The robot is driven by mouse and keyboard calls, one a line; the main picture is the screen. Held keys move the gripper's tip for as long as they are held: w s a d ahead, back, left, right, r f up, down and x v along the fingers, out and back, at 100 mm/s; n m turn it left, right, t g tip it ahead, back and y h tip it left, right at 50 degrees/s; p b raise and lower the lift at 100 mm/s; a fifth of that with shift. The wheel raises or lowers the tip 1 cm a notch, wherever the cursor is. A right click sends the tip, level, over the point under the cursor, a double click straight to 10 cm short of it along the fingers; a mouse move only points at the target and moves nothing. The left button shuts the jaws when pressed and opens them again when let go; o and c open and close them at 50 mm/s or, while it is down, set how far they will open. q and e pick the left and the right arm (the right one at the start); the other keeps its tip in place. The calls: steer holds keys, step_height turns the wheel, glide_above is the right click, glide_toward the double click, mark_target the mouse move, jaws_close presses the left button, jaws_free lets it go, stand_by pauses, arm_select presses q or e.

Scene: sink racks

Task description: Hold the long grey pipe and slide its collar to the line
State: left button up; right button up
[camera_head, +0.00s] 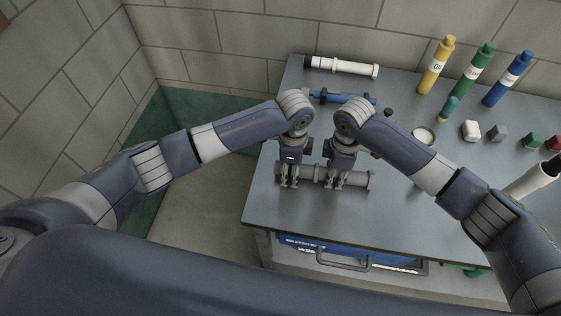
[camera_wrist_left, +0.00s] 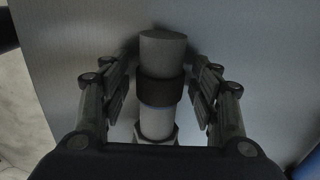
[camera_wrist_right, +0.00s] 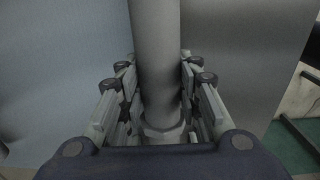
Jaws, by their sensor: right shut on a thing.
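The long grey pipe (camera_head: 357,180) lies across the front of the worktop, under both grippers. My right gripper (camera_head: 338,184) is shut on the pipe; its fingers press both sides in the right wrist view (camera_wrist_right: 158,85). A ring (camera_wrist_right: 163,132) shows on the pipe close to those fingers. My left gripper (camera_head: 289,184) is open around the pipe's left end, with a gap on each side in the left wrist view (camera_wrist_left: 160,95). Between its fingers are a pale end, a dark band (camera_wrist_left: 160,91) and a thin bluish line (camera_wrist_left: 158,106). I cannot tell which ring is the collar.
A blue pipe (camera_head: 342,98) and a white pipe (camera_head: 345,66) lie behind my grippers. Several coloured bottles (camera_head: 470,75) and small blocks (camera_head: 470,130) stand at the right. A drawer handle (camera_head: 343,262) is below the worktop's front edge. The worktop (camera_head: 400,215) is clear at front right.

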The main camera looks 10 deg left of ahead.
arm_select(q)
steer(key=shift+r, duration=3.5)
arm_select(e)
steer(key=o, duration=1)
steer(key=shift+o, duration=0.3)
step_height(320, 180, up, 12)
arm_select(q)
steer(key=shift+a, duration=0.1)
